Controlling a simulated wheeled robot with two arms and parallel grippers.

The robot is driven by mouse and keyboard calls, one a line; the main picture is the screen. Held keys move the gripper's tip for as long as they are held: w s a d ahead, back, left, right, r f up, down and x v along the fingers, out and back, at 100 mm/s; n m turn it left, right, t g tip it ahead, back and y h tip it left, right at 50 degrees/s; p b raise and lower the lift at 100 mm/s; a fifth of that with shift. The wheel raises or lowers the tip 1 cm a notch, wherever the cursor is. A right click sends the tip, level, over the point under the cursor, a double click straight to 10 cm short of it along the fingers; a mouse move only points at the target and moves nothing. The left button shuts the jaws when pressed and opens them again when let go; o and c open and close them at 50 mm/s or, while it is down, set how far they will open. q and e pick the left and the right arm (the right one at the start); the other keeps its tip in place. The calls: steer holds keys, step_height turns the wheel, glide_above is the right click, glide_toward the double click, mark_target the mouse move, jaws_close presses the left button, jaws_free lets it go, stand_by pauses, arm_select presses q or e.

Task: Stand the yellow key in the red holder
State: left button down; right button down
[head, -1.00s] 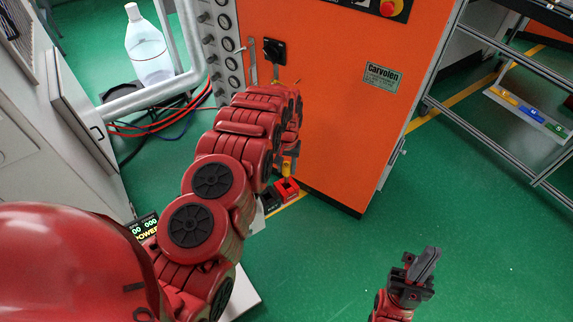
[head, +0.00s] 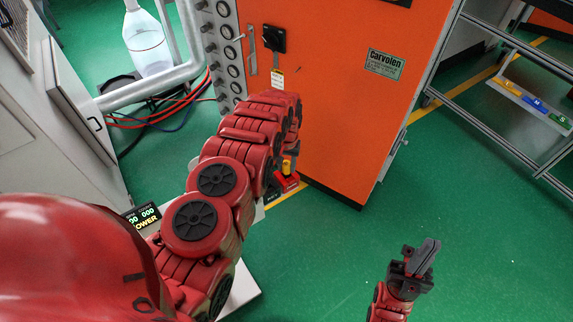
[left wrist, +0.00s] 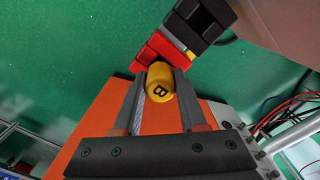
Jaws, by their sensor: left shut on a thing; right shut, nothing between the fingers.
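The yellow key (left wrist: 160,84), marked "B" on its round end, is between my left gripper's fingers (left wrist: 160,103). In the head view the key (head: 286,168) is partly hidden by my left gripper (head: 289,160), which is shut on it just over the red holder. The red holder (left wrist: 149,54) lies right behind the key in the left wrist view; it also shows in the head view (head: 292,184). The key hides part of it, and I cannot tell whether the key's lower end is inside. My right gripper (head: 428,254) is shut and empty, away to the right.
A black holder (left wrist: 207,18) stands beside the red one. The orange cabinet (head: 345,130) with a switch (head: 273,39) rises close behind. A grey cabinet (head: 70,110) and pipe stand at left, a metal rack (head: 500,115) at right. Green floor at lower right is clear.

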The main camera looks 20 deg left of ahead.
arm_select(q)
steer(key=shift+c, duration=1.9)
jaws_free()
steer(key=shift+r, duration=0.15)
steer(key=shift+w+r+b, duration=0.1)
steer(key=shift+r+b, duration=0.25)
steer(key=shift+r, duration=0.3)
step_height(320, 180, up, 8)
steer(key=shift+f+b, duration=0.1)
steer(key=shift+b, duration=0.7)
step_height(320, 180, up, 8)
steer(key=p, duration=0.8)
steer(key=shift+p, duration=0.3)
